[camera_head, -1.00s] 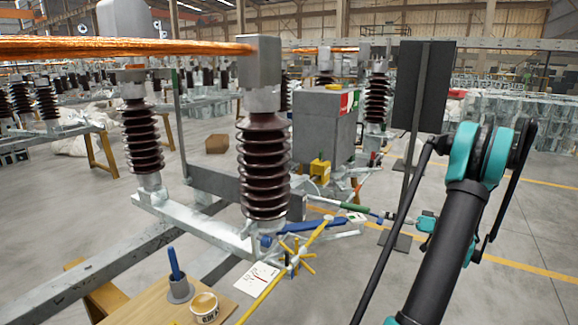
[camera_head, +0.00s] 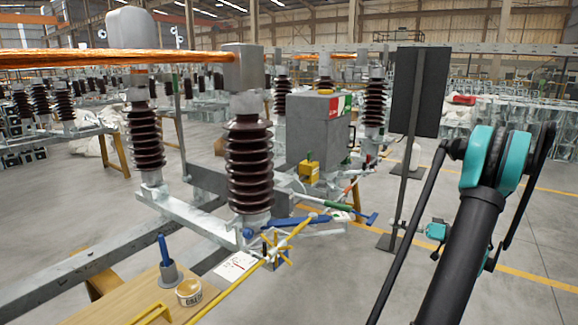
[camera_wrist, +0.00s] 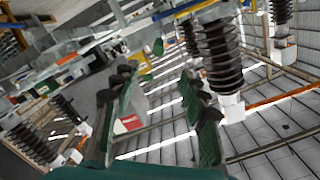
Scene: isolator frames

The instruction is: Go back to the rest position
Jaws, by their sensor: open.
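My gripper (camera_wrist: 160,112) shows in the wrist view with its two dark green fingers spread apart. Nothing is held between them; the gap shows only blurred, tilted background. In the head view a small teal part (camera_head: 436,231) near the far end of my arm shows right of the grey stand. The fingers cannot be made out there.
A brown ribbed insulator (camera_head: 248,165) stands on a metal frame. A dark panel on a stand (camera_head: 418,90) rises left of my arm. A grey cabinet (camera_head: 315,130) stands behind. A wooden table (camera_head: 125,308) holds a cup (camera_head: 189,292). Floor at right is mostly free.

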